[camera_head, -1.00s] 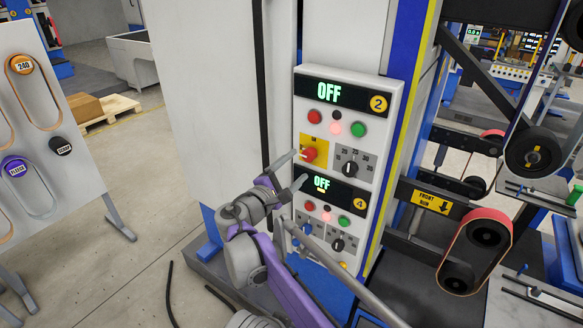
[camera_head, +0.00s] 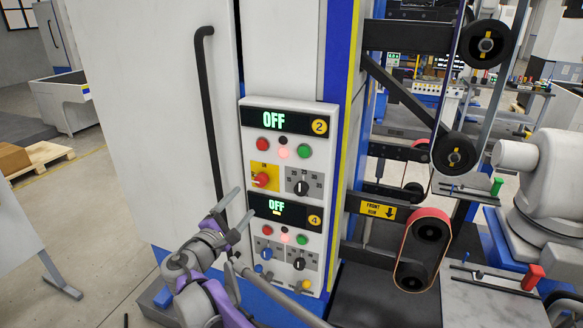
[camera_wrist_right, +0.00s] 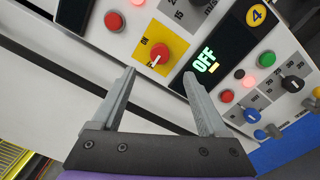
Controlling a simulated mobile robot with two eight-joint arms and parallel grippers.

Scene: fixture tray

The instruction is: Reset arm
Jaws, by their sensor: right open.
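My right gripper (camera_head: 246,200) is open and empty, just left of the control panel (camera_head: 332,190). In the wrist view, its two fingers (camera_wrist_right: 159,74) point toward the red rotary knob on a yellow plate (camera_wrist_right: 163,52), apart from it. In the head view, this red knob (camera_head: 262,180) sits in the upper section, under an "OFF" display (camera_head: 274,121) marked 2. A second "OFF" display (camera_head: 277,205), marked 4, is below it. My left gripper is not in view.
A tall white cabinet with a black handle (camera_head: 208,110) stands left of the panel. To the right are belt rollers on black arms (camera_head: 430,230) and a yellow "FRONT RUN" sign (camera_head: 378,209). A pallet with a box (camera_head: 14,158) is at far left; open floor lies in between.

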